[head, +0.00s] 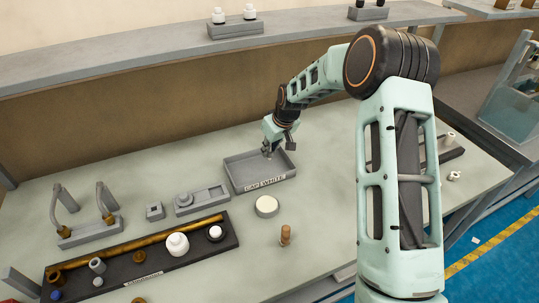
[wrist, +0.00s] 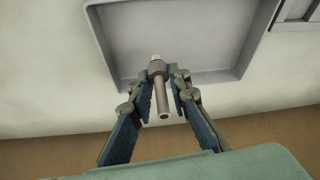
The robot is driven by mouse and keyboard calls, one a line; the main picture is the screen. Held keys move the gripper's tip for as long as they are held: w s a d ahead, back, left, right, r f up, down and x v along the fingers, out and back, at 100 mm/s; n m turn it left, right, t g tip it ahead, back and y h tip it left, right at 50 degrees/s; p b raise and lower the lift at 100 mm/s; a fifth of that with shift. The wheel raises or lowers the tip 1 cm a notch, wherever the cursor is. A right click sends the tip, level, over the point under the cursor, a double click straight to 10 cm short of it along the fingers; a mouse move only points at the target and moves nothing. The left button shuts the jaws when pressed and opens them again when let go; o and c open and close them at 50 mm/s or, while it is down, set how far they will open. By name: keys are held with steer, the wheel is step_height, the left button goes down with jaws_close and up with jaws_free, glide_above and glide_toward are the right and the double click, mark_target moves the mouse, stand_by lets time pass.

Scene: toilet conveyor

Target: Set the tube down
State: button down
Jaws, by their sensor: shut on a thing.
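My gripper (wrist: 164,78) is shut on a short grey metal tube (wrist: 161,98). The tube has a wider collar between the fingertips and a small pale pinkish tip beyond it.
A round cream disc (head: 267,206) and a brown peg-like piece (head: 286,235) stand in front of the tray. A grey fixture (head: 202,199) is to its left. A dark tray (head: 110,272) holds several parts and a long brass rod (head: 150,240). A shelf (head: 150,55) runs behind.

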mark_target(271, 152)
steer(key=shift+f, duration=1.55)
steer(key=shift+f, duration=0.1)
steer(key=shift+f, duration=0.15)
steer(key=c, duration=1.8)
jaws_free()
steer(key=shift+r, duration=0.2)
steer(key=shift+r, duration=0.2)
steer(key=b+v, duration=0.1)
steer(key=v, duration=1)
steer(key=shift+s+d+r, duration=0.1)
steer(key=shift+r, duration=0.25)
